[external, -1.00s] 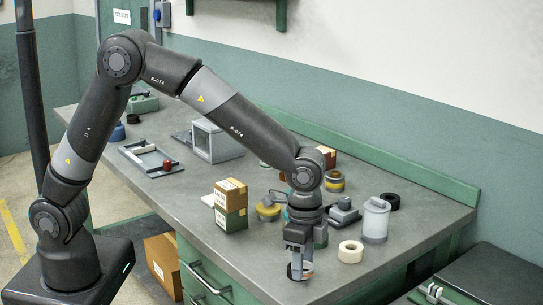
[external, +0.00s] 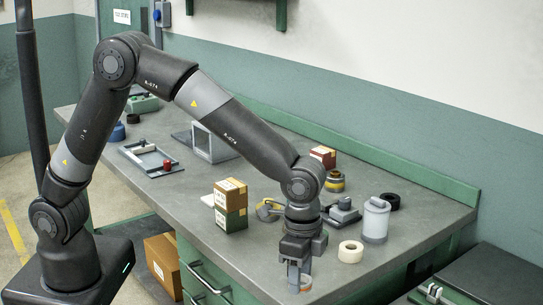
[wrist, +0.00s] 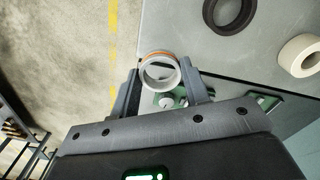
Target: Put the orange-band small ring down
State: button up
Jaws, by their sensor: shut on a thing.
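The orange-band small ring (wrist: 160,72) is a pale ring with an orange stripe. In the wrist view it is between the two fingertips of my gripper (wrist: 160,85), which is shut on it. In the external view my gripper (external: 299,274) points down at the front edge of the grey worktop (external: 262,262), with the ring (external: 306,284) partly hidden at its tips. The wrist view shows the ring overlapping the worktop's edge, with floor to its left. I cannot tell whether it touches the worktop.
A cream roll (external: 351,251) lies right of my gripper. A dark ring (wrist: 230,12) shows in the wrist view. Farther back stand a clear-grey canister (external: 375,220), a black ring (external: 390,201), a grey fixture (external: 342,212) and stacked boxes (external: 230,205). The worktop between gripper and boxes is clear.

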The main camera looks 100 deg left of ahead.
notch_tip(320, 180, up, 13)
jog(key=a+n, duration=0.3)
jog(key=a, duration=1.3)
jog(key=n, duration=0.8)
send_over(234, 169)
notch_tip(234, 169, down, 12)
jog(key=shift+w+d+f, duration=0.1)
jog(key=shift+d+f, duration=0.05)
jog(key=shift+f, duration=2.1)
